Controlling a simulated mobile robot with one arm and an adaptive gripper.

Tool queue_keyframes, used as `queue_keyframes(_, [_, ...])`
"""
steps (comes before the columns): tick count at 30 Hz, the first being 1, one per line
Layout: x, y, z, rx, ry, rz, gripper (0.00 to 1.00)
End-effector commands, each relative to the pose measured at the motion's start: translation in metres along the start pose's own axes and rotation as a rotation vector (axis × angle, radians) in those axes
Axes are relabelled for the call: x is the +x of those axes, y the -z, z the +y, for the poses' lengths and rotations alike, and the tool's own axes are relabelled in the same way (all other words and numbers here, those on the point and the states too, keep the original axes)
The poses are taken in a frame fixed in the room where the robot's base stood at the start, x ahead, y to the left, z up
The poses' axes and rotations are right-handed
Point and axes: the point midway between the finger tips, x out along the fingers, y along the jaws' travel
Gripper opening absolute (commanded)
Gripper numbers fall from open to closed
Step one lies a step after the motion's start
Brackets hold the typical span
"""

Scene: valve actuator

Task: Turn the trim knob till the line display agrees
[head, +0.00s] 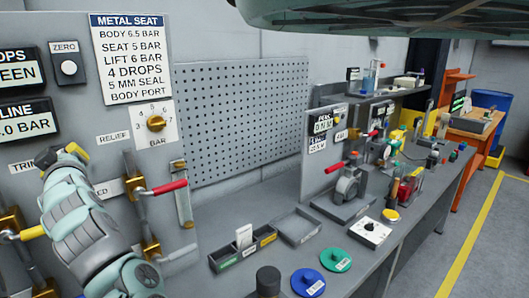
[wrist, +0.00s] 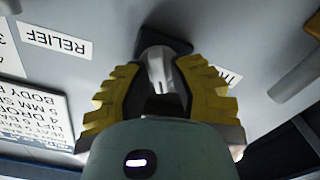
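The trim knob (wrist: 158,70) shows in the wrist view as a grey grip on a dark base, between my gripper's yellow fingers (wrist: 160,78). The fingertips close in on both its sides and appear to hold it. In the head view my gripper (head: 66,158) is at the panel beside the partly covered TRIM label (head: 22,166), and it hides the knob. The line display (head: 25,124) is above, cut by the left edge; "0 BAR" reads clearly, with the leading digit partly cut off.
A sign (head: 127,58) lists BODY 6.5, SEAT 5 and LIFT 6 BAR. The yellow relief knob (head: 156,123) and a red-handled valve lever (head: 168,187) are right of my gripper. A yellow-handled lever (head: 32,233) is below. The bench holds trays and discs.

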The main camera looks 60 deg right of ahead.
Motion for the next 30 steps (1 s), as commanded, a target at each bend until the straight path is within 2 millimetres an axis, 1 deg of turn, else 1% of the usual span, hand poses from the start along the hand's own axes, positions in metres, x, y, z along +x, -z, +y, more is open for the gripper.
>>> queue_keyframes(1, [0.000,0.001,0.000,0.000,0.000,0.001,0.26])
queue_keyframes(6, [0.000,0.001,0.000,0.000,0.000,0.003,0.42])
queue_keyframes(13, [0.000,0.001,0.000,0.000,-0.001,0.004,0.42])
queue_keyframes(17, [-0.004,0.001,0.001,-0.001,-0.002,0.004,0.42])
queue_keyframes(22, [-0.018,0.000,0.002,-0.001,-0.003,0.004,0.42])
queue_keyframes(30, [-0.051,-0.001,0.002,0.000,-0.005,0.000,0.42])
